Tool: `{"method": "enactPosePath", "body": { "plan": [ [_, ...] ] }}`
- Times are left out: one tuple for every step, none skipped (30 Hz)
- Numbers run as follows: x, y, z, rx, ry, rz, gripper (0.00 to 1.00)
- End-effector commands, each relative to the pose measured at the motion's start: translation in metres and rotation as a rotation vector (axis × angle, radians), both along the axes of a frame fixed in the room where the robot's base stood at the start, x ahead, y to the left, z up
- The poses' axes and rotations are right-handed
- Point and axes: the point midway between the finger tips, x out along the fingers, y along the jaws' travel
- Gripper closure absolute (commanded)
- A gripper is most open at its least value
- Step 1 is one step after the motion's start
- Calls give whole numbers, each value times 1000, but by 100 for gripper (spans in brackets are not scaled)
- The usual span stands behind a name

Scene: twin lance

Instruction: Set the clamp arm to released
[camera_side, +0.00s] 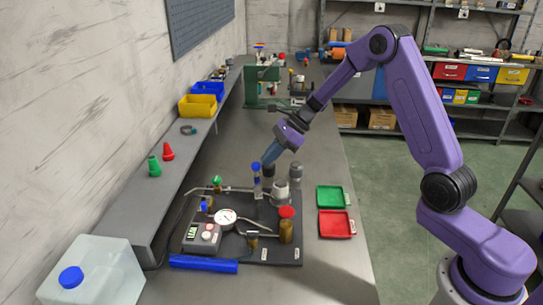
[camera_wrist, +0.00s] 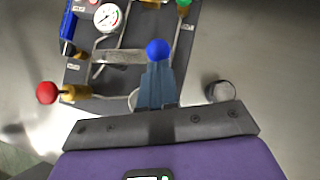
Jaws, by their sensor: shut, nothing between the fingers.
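My gripper (camera_side: 268,160) is above the dark fixture board (camera_side: 262,252), with its blue-grey fingers pointing down and shut on nothing. In the wrist view the fingertips (camera_wrist: 157,66) are right beside a blue ball knob (camera_wrist: 158,49). In the side view a blue knob (camera_side: 255,166) tops a post just left of the fingers; I cannot tell whether they touch. A red knob (camera_side: 287,212) tops a brass part at the board's right side, and also shows in the wrist view (camera_wrist: 47,92). No label legibly marks the clamp arm, and the fingers hide part of the mechanism below.
The board carries a round gauge (camera_side: 225,218), a grey meter box (camera_side: 202,236) and a green knob (camera_side: 217,181). A grey cylinder (camera_wrist: 222,90) stands beside my fingers. Green (camera_side: 330,197) and red (camera_side: 336,224) trays lie to the right. A blue-capped jug (camera_side: 95,275) stands front left.

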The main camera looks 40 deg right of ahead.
Motion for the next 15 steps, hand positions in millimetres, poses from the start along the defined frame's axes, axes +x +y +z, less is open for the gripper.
{"method": "enactPosePath", "body": {
  "plan": [
    [0, 0, 0, 0, -1, 2, 100],
    [1, 0, 0, 0, 0, 4, 100],
    [1, 0, 0, 0, 0, 9, 100],
    [2, 1, 0, 0, -1, 15, 100],
    [2, 1, 0, 1, -1, 22, 100],
    [3, 2, 0, 1, 0, 33, 100],
    [4, 2, 0, 0, -1, 42, 100],
    [5, 3, 0, 0, 0, 49, 100],
    [5, 3, 0, 0, 0, 55, 100],
    [5, 4, 0, 1, -1, 58, 100],
    [6, 4, 0, 1, -1, 62, 100],
    [6, 4, 0, 1, 0, 68, 100],
    [6, 5, 0, 0, 0, 72, 100],
    [7, 5, 0, 0, 0, 77, 100],
    [8, 5, 0, 0, -1, 83, 100]
  ]
}}
